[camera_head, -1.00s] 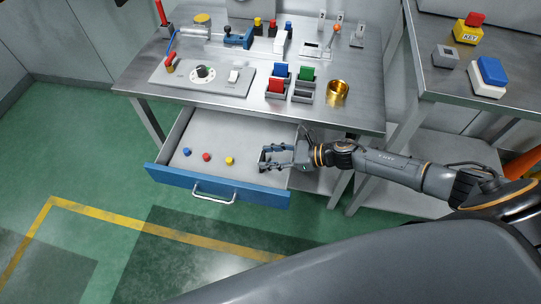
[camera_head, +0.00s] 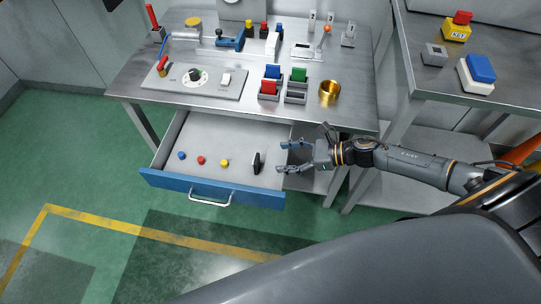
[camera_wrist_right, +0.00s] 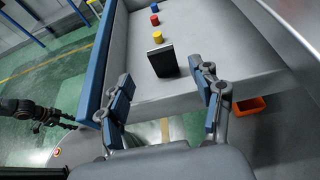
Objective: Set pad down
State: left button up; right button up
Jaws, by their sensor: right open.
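The pad (camera_head: 257,162), a thin black block, stands upright on the floor of the open drawer (camera_head: 226,136), near its right end. In the right wrist view the pad (camera_wrist_right: 162,60) shows its dark face and a light upper edge. My right gripper (camera_head: 281,157) is open and empty, to the right of the pad and apart from it. In the wrist view its two fingers (camera_wrist_right: 165,82) are spread wide, with the pad beyond them. A dark jointed arm end (camera_wrist_right: 45,112) at the lower left of that view may be my left gripper; its jaws are unclear.
Blue (camera_head: 182,156), red (camera_head: 201,160) and yellow (camera_head: 224,163) small pieces stand in a row left of the pad. The drawer's blue front (camera_head: 165,182) has a metal handle. The worktop (camera_head: 345,115) overhangs the drawer's back.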

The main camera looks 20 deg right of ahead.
jog(key=v, duration=0.5)
jog(key=d+f+m+t+h, duration=0.2)
jog(key=d+f+m+h, duration=0.1)
jog(key=f+m, duration=0.55)
jog(key=d+f+m+t+h, duration=0.1)
jog(key=d+f+m+h, duration=0.3)
jog(key=f+m, duration=0.45)
jog(key=s+f+m+g+h, duration=0.2)
jog(key=s+f+m+h, duration=0.1)
jog(key=s+f+m, duration=0.75)
jog(key=s+a+f+m+g+p, duration=0.1)
jog(key=s+a+f+m+g, duration=0.1)
jog(key=s+m, duration=0.3)
jog(key=s+a+f+m+g+p, duration=0.1)
jog(key=s+a+f+m+g, duration=0.2)
jog(key=s, duration=0.8)
jog(key=s+a+f+m+g+h+p, duration=0.1)
jog(key=s+a+f+m+g, duration=0.1)
jog(key=s+a+f+m, duration=0.3)
jog(key=shift+s+a+m+g, duration=0.25)
jog(key=shift+s+m+g, duration=0.05)
jog(key=shift+s+m, duration=1.7)
